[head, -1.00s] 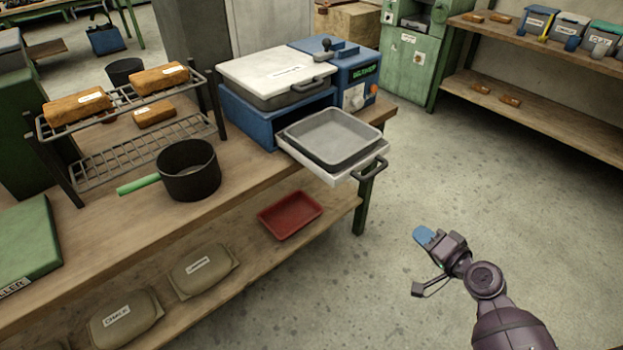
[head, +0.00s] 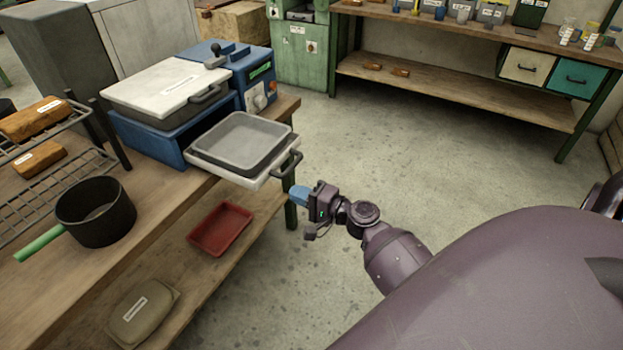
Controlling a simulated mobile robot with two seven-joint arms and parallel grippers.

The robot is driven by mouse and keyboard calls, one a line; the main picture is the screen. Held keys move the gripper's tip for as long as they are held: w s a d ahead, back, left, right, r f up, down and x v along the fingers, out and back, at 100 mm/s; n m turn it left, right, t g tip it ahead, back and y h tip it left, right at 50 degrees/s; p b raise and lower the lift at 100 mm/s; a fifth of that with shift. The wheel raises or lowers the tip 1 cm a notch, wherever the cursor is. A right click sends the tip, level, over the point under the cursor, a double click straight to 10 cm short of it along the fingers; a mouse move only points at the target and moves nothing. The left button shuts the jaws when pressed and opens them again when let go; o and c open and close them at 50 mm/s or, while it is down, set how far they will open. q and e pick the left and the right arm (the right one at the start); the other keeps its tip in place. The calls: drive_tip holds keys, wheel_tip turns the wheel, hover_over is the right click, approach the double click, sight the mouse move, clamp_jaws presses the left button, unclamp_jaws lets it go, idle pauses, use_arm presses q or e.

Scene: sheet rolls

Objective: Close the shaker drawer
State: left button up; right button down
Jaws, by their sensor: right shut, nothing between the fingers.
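The shaker (head: 165,90) is a blue box with a white-topped lid and a blue control unit, standing on the wooden bench. Its drawer (head: 272,178) is pulled out to the right over the bench edge, with a grey tray (head: 243,141) in it. The drawer's dark handle (head: 289,164) faces the right. My right gripper (head: 298,194), with blue fingertips, is shut and empty, just below and right of the handle in the picture. I cannot tell whether it touches anything. My left gripper is not in view.
A black pot (head: 95,212) with a green handle and a wire rack (head: 60,190) stand on the bench, left of the shaker. A red tray (head: 219,229) lies on the lower shelf. Open floor lies to the right, with another bench (head: 470,90) at the back.

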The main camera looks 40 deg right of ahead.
sight(208, 158)
drive_tip(key=x, duration=0.8)
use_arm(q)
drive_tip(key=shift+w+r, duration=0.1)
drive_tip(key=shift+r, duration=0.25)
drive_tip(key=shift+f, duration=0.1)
use_arm(e)
drive_tip(key=shift+w, duration=0.1)
drive_tip(key=shift+w+a, duration=0.1)
drive_tip(key=shift+w, duration=0.1)
drive_tip(key=b+x, duration=0.2)
drive_tip(key=x, duration=0.4)
drive_tip(key=b+x, duration=0.2)
drive_tip(key=x, duration=0.5)
drive_tip(key=b+x, duration=0.3)
drive_tip(key=x, duration=0.3)
drive_tip(key=shift+w+f, duration=0.25)
drive_tip(key=shift+w+a+r, duration=0.15)
drive_tip(key=shift+w+a, duration=0.05)
drive_tip(key=shift+w, duration=0.25)
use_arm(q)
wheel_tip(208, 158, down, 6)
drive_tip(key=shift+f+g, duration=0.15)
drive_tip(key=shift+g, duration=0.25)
use_arm(e)
drive_tip(key=shift+w+r, duration=0.1)
drive_tip(key=shift+w, duration=0.05)
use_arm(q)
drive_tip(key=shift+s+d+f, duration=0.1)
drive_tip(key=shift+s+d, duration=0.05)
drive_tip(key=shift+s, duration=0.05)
